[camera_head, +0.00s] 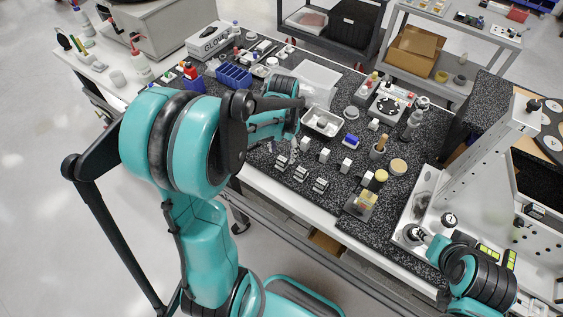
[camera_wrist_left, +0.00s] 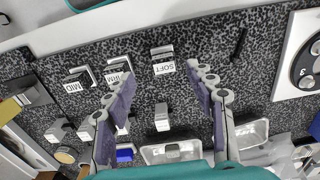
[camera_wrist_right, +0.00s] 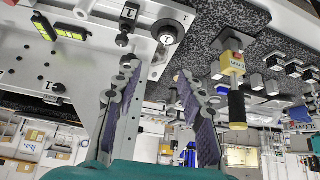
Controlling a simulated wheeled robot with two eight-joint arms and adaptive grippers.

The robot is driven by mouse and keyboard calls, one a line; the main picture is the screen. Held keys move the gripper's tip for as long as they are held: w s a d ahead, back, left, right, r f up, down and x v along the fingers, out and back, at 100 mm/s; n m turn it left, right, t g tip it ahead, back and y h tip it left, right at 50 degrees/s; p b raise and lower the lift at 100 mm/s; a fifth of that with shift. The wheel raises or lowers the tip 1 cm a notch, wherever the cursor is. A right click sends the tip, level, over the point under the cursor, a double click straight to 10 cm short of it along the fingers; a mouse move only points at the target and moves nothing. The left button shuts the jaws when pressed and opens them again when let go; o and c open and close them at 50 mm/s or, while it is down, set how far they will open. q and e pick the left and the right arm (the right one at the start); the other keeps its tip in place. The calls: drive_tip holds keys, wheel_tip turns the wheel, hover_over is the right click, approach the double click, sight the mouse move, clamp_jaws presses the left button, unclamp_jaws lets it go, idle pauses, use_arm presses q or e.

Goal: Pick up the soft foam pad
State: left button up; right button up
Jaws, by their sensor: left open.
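The soft foam pad (camera_wrist_left: 163,61) is a small dark block in a pale holder with a white label reading SOFT. In the left wrist view it lies between and just beyond the fingertips of my left gripper (camera_wrist_left: 162,84), which is open and empty. In the head view the pad (camera_head: 281,161) is the leftmost of three similar labelled blocks, and my left gripper (camera_head: 272,146) is partly hidden by its own arm. My right gripper (camera_wrist_right: 157,74) is open and empty beside the white fixture; it shows at lower right in the head view (camera_head: 415,235).
The FIRM block (camera_wrist_left: 117,72) and MID block (camera_wrist_left: 78,82) stand beside the soft one. A small white block (camera_wrist_left: 162,117) lies between my left fingers. A metal tray (camera_head: 322,121) is behind. The white upright fixture (camera_head: 478,160) stands at right.

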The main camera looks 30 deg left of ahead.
sight(282, 158)
use_arm(q)
drive_tip(key=f, duration=0.1)
drive_tip(key=f+b, duration=0.1)
drive_tip(key=f, duration=0.3)
drive_tip(key=shift+w+a+f, duration=0.1)
drive_tip(key=shift+w+a, duration=0.15)
drive_tip(key=shift+w, duration=0.1)
drive_tip(key=c, duration=1.2)
drive_tip(key=shift+c, duration=0.2)
